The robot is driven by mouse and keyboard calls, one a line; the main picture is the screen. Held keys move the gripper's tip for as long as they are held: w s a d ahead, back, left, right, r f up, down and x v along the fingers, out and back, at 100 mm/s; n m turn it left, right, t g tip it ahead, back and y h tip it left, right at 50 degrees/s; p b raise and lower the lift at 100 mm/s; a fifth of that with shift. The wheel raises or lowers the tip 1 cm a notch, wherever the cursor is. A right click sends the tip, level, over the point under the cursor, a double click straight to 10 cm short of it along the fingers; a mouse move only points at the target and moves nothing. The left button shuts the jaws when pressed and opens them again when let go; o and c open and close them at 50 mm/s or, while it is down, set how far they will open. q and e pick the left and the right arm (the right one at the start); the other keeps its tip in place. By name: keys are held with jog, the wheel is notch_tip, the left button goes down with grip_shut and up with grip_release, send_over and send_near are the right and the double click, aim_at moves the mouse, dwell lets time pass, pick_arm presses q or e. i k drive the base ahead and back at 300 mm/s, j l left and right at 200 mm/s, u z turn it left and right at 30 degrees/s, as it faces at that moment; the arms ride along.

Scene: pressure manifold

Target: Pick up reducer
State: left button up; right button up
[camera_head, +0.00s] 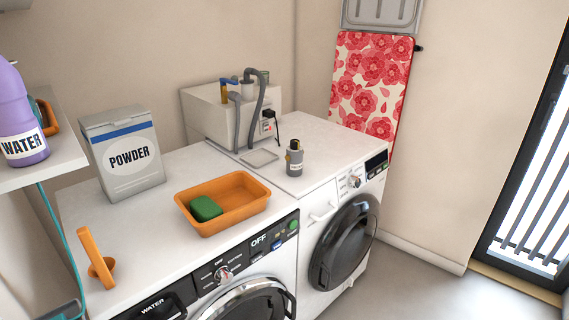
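A small grey cylindrical fitting with a narrower dark top and a pale label (294,158) stands upright on the right-hand white machine, near its left edge. It looks like the reducer, but its label is too small to read. Nothing touches it. Neither of my grippers shows in the head view.
A white box unit with grey hoses (205,115) stands behind it. An orange tray (240,205) holding a green sponge (206,208), a powder box (124,153) and an orange handled item (97,258) occupy the left machine. The right machine's top is mostly clear.

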aim_at(293, 158)
jog(key=u, duration=1.35)
jog(key=l+u, duration=0.1)
jog(key=u, duration=0.25)
jog(key=l+u, duration=0.1)
jog(key=u, duration=0.25)
jog(key=l+u, duration=0.1)
jog(key=u, duration=0.25)
jog(key=k+l, duration=0.15)
jog(key=l, duration=0.2)
jog(key=k+l, duration=0.1)
jog(key=l, duration=0.25)
jog(key=k+l, duration=0.15)
jog(key=l, duration=0.2)
jog(key=k+l, duration=0.1)
jog(key=l, duration=0.25)
jog(key=k+l, duration=0.15)
jog(key=l, duration=0.2)
